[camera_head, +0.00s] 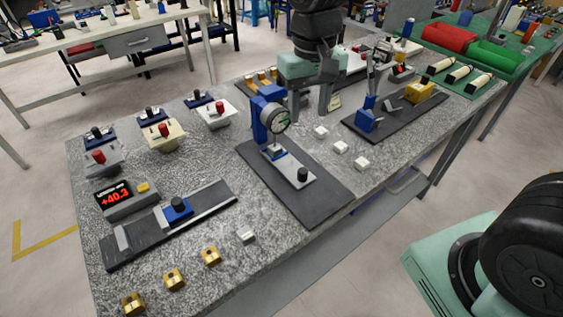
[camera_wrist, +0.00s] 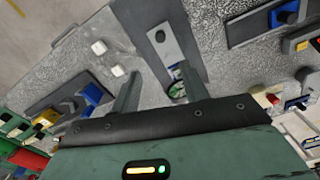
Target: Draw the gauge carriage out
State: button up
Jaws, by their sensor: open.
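A dial gauge (camera_head: 277,118) is mounted on a blue stand (camera_head: 262,122). Below it, a silver sliding plate (camera_head: 285,166) with a black knob (camera_head: 302,175) lies along a dark base (camera_head: 325,190). The wrist view shows the plate (camera_wrist: 172,50), its knob (camera_wrist: 160,36) and part of the gauge (camera_wrist: 177,92). My gripper (camera_head: 311,108) is open and empty, behind and to the right of the stand in the head view. In the wrist view its fingers (camera_wrist: 158,74) spread either side of the base's near end, with the knob beyond the tips. They touch neither plate nor knob.
A blue block with a black knob (camera_head: 178,208) sits on a dark rail at left, beside a readout (camera_head: 114,196) showing +40.3. White blocks (camera_head: 340,147) and another blue fixture (camera_head: 367,120) stand to the right. Brass blocks (camera_head: 174,279) line the front left edge.

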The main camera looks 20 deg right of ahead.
aim_at(304, 171)
notch_tip(304, 171, down, 17)
jog(key=shift+f+p, duration=0.1)
jog(key=shift+p, duration=0.35)
grip_shut()
jog(key=shift+s, duration=0.15)
